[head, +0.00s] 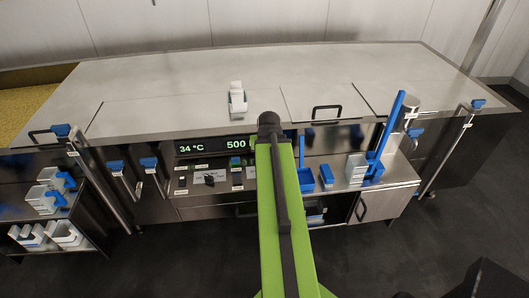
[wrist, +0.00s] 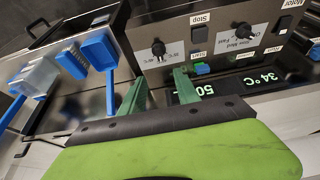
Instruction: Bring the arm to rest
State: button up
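My green arm (head: 285,220) reaches forward from the bottom of the head view, its dark end joint (head: 268,120) in front of the vat's front edge. My gripper is hidden behind the arm there. In the wrist view my gripper (wrist: 158,84) shows two green fingers spread apart with nothing between them. It is open and points toward the control panel (wrist: 215,45), apparently without touching it. The panel has black knobs, small buttons and a green digital display (wrist: 232,88). The same display (head: 215,146) reads 34 °C and 500 in the head view, left of my arm.
A long steel vat with closed lids (head: 190,85) stands ahead, a white device (head: 237,99) on its edge. Right of my arm, a shelf holds blue tools (head: 326,175) and white containers (head: 356,168). A cart with white moulds (head: 60,232) stands left. The dark floor (head: 150,265) is clear.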

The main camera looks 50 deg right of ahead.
jog(key=shift+f, duration=0.1)
jog(key=w+a+n+y, duration=0.1)
jog(key=w+a+n, duration=0.1)
jog(key=w+a, duration=0.5)
jog(key=w+a+n, duration=0.2)
jog(key=a, duration=1)
jog(key=w+a+n+y, duration=0.1)
jog(key=w+a+n, duration=0.1)
jog(key=w+a, duration=0.5)
jog(key=s+a+f+n+g, duration=0.1)
jog(key=s+a, duration=0.3)
jog(key=a, duration=0.4)
jog(key=s+a+n+g, duration=0.1)
jog(key=s+a, duration=0.3)
jog(key=a, duration=0.5)
jog(key=shift+s+f+g+y, duration=0.3)
jog(key=shift+f+g+y, duration=0.1)
jog(key=shift+g, duration=0.3)
jog(key=shift+c, duration=0.2)
